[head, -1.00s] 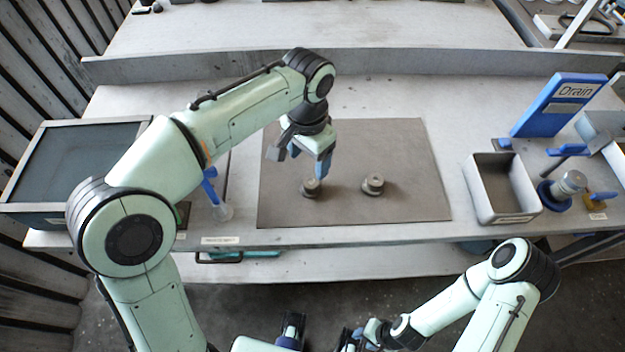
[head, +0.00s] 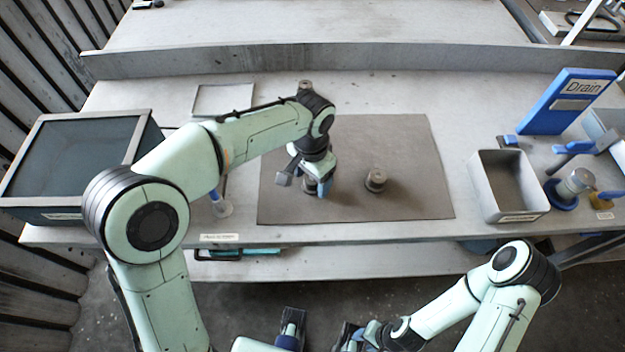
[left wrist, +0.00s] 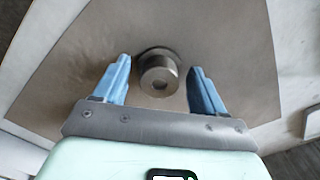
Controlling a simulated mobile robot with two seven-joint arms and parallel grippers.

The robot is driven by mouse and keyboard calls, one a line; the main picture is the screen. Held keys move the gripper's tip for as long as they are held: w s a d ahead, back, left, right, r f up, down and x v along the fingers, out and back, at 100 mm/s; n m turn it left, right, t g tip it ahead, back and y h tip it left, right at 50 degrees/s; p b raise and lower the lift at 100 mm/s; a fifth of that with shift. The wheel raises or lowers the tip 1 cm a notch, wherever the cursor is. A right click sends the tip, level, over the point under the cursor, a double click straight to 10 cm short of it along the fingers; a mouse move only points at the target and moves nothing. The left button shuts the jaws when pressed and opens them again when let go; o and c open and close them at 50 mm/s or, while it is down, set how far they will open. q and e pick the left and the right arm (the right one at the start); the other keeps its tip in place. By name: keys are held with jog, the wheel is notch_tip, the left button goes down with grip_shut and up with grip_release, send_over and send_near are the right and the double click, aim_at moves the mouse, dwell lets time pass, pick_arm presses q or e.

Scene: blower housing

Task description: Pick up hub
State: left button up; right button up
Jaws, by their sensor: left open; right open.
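A second, similar grey round piece (head: 376,180) stands on the mat to the right. My right gripper (head: 358,336) is at the bottom edge, away from the table, partly out of view.
The brown mat (head: 420,195) is otherwise bare. An empty grey bin (head: 482,190), a blue Drain sign (head: 568,102) and a blue-based metal part (head: 572,186) stand to the right. A dark-lined tray (head: 75,160) is at the left. A raised ledge (head: 300,64) runs behind.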

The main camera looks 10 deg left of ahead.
pick_arm(q)
jog(key=c, duration=1.2)
jog(key=shift+r, duration=0.15)
notch_tip(320, 180, up, 20)
jog(key=p, duration=0.4)
jog(key=shift+p, duration=0.3)
pick_arm(e)
jog(key=r, duration=0.1)
jog(key=w+r, duration=0.1)
jog(key=r, duration=0.3)
jog(key=shift+w, duration=0.4)
